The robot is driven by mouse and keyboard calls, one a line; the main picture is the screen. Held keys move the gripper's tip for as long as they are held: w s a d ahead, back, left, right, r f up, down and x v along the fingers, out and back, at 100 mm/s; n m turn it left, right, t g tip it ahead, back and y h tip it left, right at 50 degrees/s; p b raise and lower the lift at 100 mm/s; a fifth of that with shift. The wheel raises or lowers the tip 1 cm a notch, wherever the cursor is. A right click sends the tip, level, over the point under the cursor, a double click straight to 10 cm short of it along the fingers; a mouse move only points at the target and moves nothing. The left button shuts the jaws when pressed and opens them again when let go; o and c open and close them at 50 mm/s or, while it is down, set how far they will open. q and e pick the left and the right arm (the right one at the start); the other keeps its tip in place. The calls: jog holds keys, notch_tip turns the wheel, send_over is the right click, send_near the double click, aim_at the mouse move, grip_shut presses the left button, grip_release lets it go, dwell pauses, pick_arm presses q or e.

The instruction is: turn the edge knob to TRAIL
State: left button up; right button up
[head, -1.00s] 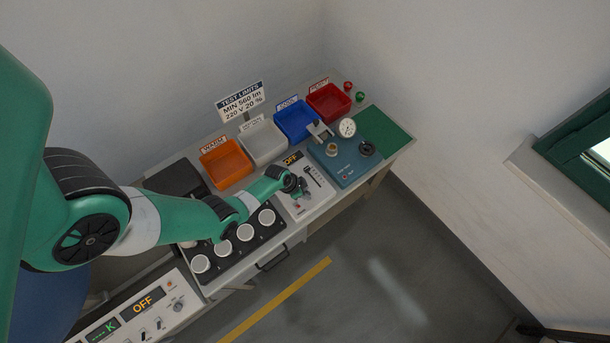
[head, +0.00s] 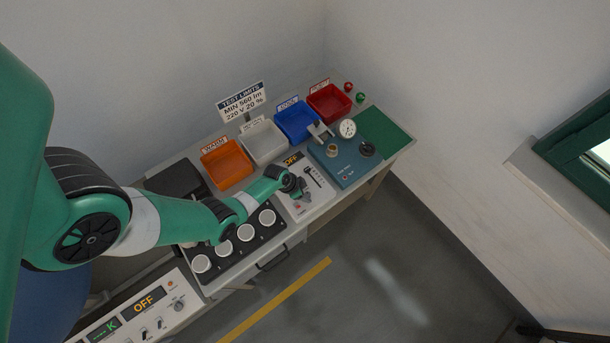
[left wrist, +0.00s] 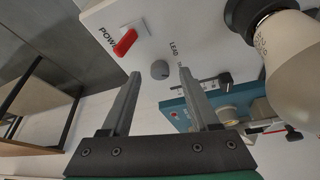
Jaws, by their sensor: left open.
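The edge knob (left wrist: 160,69) is a small grey round knob on a white panel (left wrist: 110,15), seen in the left wrist view. The label LEAD is beside it; a second label is mostly hidden behind a finger. My left gripper (left wrist: 160,76) is open, with one fingertip on each side of the knob. I cannot tell whether the fingers touch it. In the head view my left gripper (head: 302,197) is over the white dimmer-like unit (head: 318,194), and the knob is hidden there. My right gripper is not in view.
A red POWER switch (left wrist: 125,42) is close to the left finger. A large bulb (left wrist: 295,62) fills the right of the wrist view. A blue test unit (head: 348,158) stands beside the white unit; several white-topped sockets (head: 245,232) lie to the left. Coloured bins (head: 228,165) line the back.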

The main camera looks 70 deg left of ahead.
pick_arm(q)
jog(key=p+v, duration=0.8)
jog(key=v, duration=0.2)
jog(key=shift+r+p, duration=0.35)
jog(key=shift+s, duration=0.1)
